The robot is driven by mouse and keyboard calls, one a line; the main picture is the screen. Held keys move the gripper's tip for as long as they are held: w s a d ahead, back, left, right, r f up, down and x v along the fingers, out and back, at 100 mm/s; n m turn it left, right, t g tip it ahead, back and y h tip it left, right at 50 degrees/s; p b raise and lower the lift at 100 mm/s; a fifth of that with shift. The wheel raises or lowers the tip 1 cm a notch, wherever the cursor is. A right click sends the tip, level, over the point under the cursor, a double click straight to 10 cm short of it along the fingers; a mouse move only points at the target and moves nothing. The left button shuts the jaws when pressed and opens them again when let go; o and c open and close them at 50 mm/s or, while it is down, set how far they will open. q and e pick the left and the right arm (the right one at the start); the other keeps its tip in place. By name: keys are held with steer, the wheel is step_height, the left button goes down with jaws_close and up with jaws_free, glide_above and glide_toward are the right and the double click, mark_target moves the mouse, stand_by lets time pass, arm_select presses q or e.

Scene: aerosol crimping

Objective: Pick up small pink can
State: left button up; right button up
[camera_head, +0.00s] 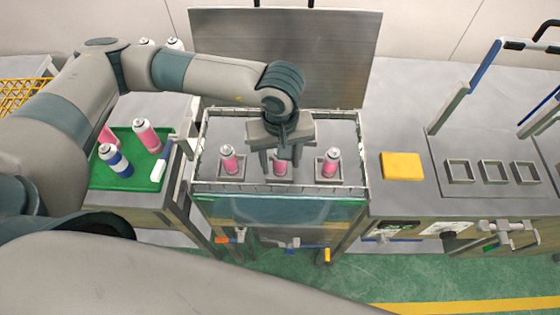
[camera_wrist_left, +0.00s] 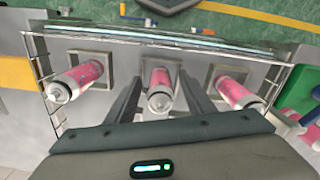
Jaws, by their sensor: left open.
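Three small pink cans with pale tops stand in square holders in the wire-railed station: a left one (camera_head: 229,160), a middle one (camera_head: 280,167) and a right one (camera_head: 330,162). My left gripper (camera_head: 281,168) points down over the middle can. Its fingers are open, one on each side of that can. In the left wrist view the middle can (camera_wrist_left: 160,90) shows between the two fingers (camera_wrist_left: 162,95), with gaps on both sides. The other two cans, one at the left (camera_wrist_left: 75,80) and one at the right (camera_wrist_left: 236,90), are outside the fingers. My right gripper does not show.
A green tray (camera_head: 138,183) at the left holds a larger pink can (camera_head: 147,136), a blue and white can (camera_head: 116,160) and another pink item. A wire rail (camera_head: 362,150) surrounds the holders. A yellow block (camera_head: 402,166) and empty square holders (camera_head: 492,171) are at the right.

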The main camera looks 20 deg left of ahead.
arm_select(q)
steer(key=c, duration=1.1)
steer(key=shift+c, duration=0.2)
steer(key=shift+r, duration=0.15)
steer(key=shift+w+r+b, duration=0.1)
steer(key=shift+r+b, duration=0.25)
steer(key=shift+r, duration=0.15)
step_height(320, 180, up, 8)
steer(key=b, duration=0.3)
steer(key=shift+f, duration=0.25)
steer(key=shift+r, duration=0.65)
